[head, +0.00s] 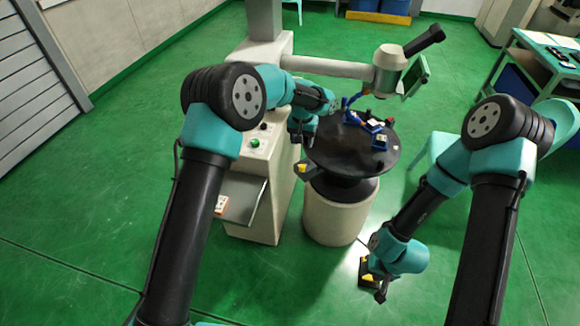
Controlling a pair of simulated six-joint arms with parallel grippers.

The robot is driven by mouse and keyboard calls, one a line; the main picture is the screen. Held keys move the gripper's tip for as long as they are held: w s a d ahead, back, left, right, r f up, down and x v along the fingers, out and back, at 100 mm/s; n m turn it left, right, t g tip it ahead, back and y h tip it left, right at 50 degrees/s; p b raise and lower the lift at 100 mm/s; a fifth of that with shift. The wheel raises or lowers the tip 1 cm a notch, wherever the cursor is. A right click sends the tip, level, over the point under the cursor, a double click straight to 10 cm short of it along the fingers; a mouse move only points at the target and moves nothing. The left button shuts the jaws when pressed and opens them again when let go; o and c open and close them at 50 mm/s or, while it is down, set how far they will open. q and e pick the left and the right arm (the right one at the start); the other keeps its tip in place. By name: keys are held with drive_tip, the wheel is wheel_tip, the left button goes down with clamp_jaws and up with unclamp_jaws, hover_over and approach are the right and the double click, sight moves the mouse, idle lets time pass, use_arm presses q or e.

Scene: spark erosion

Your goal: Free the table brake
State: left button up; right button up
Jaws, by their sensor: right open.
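The round black table (340,160) sits on a pale cylindrical pedestal (336,212) in the middle of the head view. I cannot make out its brake; it is too small or hidden. My right gripper (371,281) is open and empty, low over the floor to the right of the pedestal, apart from the table.
A pale cabinet with a green button (255,143) stands left. A teal bench (545,50) is at right. Green floor in front is clear.

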sight(302, 166)
use_arm(q)
drive_tip(key=r, duration=0.1)
drive_tip(key=w+r, duration=0.1)
drive_tip(key=shift+d+r, duration=0.15)
drive_tip(key=shift+r, duration=0.15)
wheel_tip(302, 166, down, 17)
drive_tip(key=shift+s+f, duration=0.1)
drive_tip(key=shift+f, duration=0.1)
idle(0.6)
drive_tip(key=shift+c, duration=0.5)
drive_tip(key=c, duration=0.8)
